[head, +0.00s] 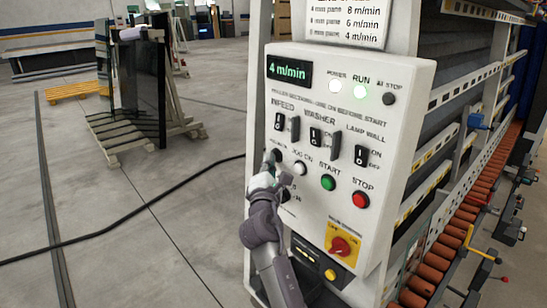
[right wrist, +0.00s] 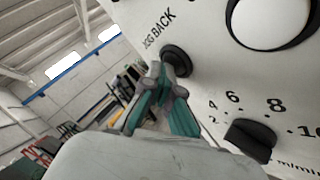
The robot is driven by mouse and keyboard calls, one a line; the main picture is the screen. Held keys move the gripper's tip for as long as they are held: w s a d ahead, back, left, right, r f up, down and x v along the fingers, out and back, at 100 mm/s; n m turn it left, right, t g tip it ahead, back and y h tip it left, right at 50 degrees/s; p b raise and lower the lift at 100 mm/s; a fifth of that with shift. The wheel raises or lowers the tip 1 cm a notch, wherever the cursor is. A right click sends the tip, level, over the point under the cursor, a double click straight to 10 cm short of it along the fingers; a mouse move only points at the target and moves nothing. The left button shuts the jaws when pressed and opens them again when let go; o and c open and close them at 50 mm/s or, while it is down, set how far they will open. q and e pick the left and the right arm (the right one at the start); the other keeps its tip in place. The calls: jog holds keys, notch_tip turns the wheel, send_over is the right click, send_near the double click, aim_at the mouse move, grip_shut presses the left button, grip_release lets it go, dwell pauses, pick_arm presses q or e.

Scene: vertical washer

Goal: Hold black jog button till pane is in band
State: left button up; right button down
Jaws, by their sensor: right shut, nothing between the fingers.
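The white control panel (head: 400,75) fills the middle of the head view. Its black jog button (head: 277,154) is at the left, beside the white JOG ON button (head: 299,168). In the right wrist view the black button (right wrist: 177,60) sits under the label "JOG BACK". My right gripper (head: 271,168) is shut and empty, its fingertips (right wrist: 166,80) at the black button. They look in contact, but I cannot tell how far the button is pressed. I cannot make out a pane or band in the washer. My left gripper is out of view.
The display (head: 289,71) reads 4 m/min, and the RUN lamp (head: 360,98) glows green. The green START (head: 328,183) and red STOP (head: 360,200) buttons are close to the right. A speed knob (right wrist: 250,138) is nearby. Dark glass (head: 138,80) stands on a rack behind.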

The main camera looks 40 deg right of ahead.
dwell(0.4)
jog(key=shift+s+a, duration=0.1)
jog(key=shift+a, duration=0.75)
jog(key=a+b, duration=0.1)
jog(key=a, duration=0.4)
jog(key=shift+s+b, duration=0.2)
jog(key=shift+b, duration=0.1)
